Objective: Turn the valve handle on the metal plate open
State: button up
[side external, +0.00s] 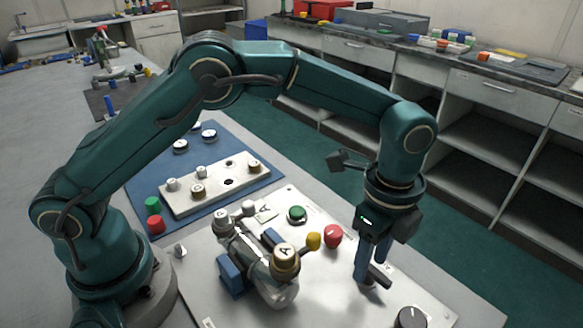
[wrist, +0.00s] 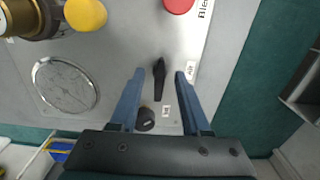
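The metal plate (side external: 340,295) lies on the bench under my gripper. A black elongated valve handle (wrist: 159,80) stands on it, pointing roughly up and down in the wrist view. In the side view the dark handle (side external: 380,277) is partly hidden by my fingers. My gripper (wrist: 159,73) has its two blue fingers apart, one on each side of the handle, with a visible gap on both sides. In the side view my gripper (side external: 370,282) points down, with its fingertips low, close to the plate.
A red knob (side external: 333,235), a yellow knob (side external: 313,240) and a brass knob marked A (side external: 286,257) stand nearby. A dark round knob (side external: 411,317) is near the front; a round clear disc (wrist: 65,85) lies left in the wrist view. Another white plate (side external: 222,183) sits on a blue mat.

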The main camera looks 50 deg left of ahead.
grip_shut()
jog(key=shift+n, duration=0.3)
jog(key=n, duration=0.3)
jog(key=shift+n, duration=0.4)
jog(key=n, duration=0.3)
jog(key=shift+s+d+n, duration=0.1)
jog(key=shift+n, duration=0.2)
jog(key=n, duration=0.4)
jog(key=shift+d+n, duration=0.1)
jog(key=shift+n, duration=1.8)
